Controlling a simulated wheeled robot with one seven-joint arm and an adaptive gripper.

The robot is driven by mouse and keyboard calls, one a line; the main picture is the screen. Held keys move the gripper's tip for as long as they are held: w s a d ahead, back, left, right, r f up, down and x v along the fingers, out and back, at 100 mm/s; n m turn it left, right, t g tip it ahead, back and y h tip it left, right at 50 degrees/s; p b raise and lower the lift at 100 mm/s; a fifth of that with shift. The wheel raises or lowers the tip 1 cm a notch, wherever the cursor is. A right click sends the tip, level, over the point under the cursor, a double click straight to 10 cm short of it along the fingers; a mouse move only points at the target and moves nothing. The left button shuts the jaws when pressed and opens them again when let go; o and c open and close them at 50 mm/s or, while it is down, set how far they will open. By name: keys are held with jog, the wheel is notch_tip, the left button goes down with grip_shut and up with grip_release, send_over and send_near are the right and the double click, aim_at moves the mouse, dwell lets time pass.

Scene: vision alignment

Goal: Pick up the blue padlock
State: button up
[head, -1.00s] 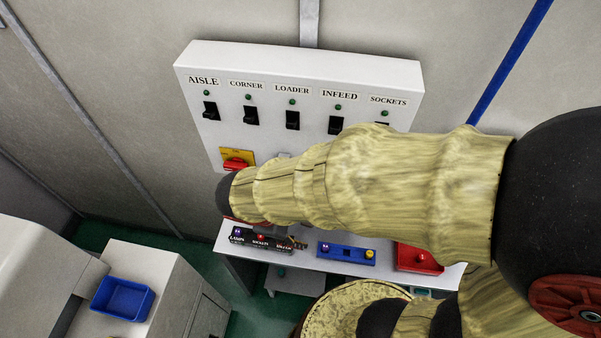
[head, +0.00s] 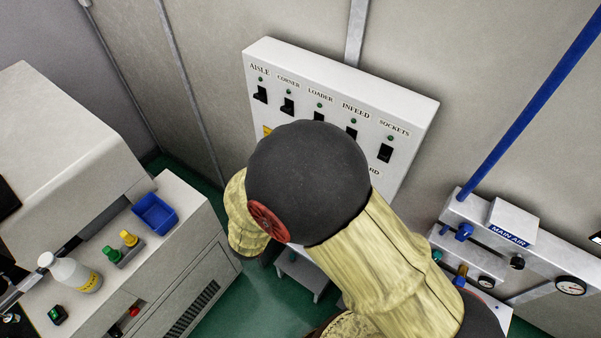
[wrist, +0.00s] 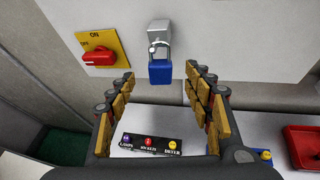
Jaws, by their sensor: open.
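The blue padlock (wrist: 160,72) shows near the middle of the wrist view. It hangs by its shackle from a grey metal fitting (wrist: 159,38) on the white wall panel. In the head view my arm hides the padlock. My gripper (wrist: 159,77) is open and empty in the wrist view. Its two padded fingers point towards the panel, one to each side of the padlock in the picture. I see no contact with the padlock, and the distance left is hard to judge.
A red rotary switch (wrist: 98,56) on a yellow plate is left of the padlock. In the head view a bench with a blue bin (head: 155,213) stands left, air piping right.

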jog(key=p+x, duration=0.1)
jog(key=x, duration=0.5)
jog(key=shift+w+d+r+p, duration=0.1)
jog(key=shift+p, duration=0.2)
jog(key=shift+c, duration=1.2)
jog(key=c, duration=1)
jog(key=shift+c, duration=0.4)
